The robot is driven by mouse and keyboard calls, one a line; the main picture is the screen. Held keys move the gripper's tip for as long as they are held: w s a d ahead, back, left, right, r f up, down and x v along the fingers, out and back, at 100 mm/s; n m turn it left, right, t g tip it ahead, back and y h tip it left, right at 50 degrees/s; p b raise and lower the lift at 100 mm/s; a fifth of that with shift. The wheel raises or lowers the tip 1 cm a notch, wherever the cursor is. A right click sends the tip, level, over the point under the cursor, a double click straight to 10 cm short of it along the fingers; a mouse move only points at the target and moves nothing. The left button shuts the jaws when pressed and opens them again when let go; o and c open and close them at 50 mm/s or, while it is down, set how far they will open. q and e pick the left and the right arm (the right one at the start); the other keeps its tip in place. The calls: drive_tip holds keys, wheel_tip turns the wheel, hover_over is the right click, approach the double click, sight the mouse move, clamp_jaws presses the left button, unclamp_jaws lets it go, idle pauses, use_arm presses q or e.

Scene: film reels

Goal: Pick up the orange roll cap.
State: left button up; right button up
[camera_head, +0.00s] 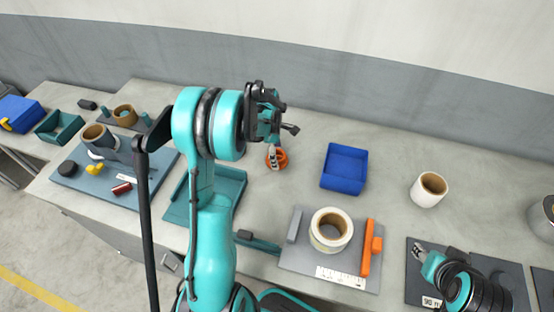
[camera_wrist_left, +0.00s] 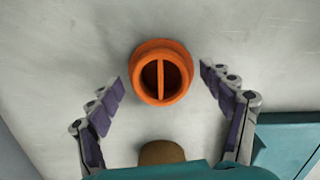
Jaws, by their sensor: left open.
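The orange roll cap (camera_wrist_left: 161,72) is a round orange piece with a raised rim and a bar across its middle. In the left wrist view it lies on the grey table between the spread fingertips of my left gripper (camera_wrist_left: 160,76), with a gap on each side. In the head view the cap (camera_head: 281,160) is partly hidden by my left gripper (camera_head: 273,153), which reaches down over it. My left gripper is open and empty. My right gripper (camera_head: 420,252) is at the lower right, over a dark mat, far from the cap; its fingers are too small to read.
A blue bin (camera_head: 345,168) stands right of the cap, and a teal tray (camera_head: 232,180) stands to its left. A white roll (camera_head: 331,230) sits on a grey mat (camera_head: 300,262) beside an orange bar (camera_head: 367,247). Another roll (camera_head: 429,190) stands further right. Table behind the cap is clear.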

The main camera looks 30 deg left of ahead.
use_arm(q)
drive_tip(key=shift+r, duration=0.1)
drive_tip(key=c, duration=1.3)
drive_tip(key=shift+o, duration=0.2)
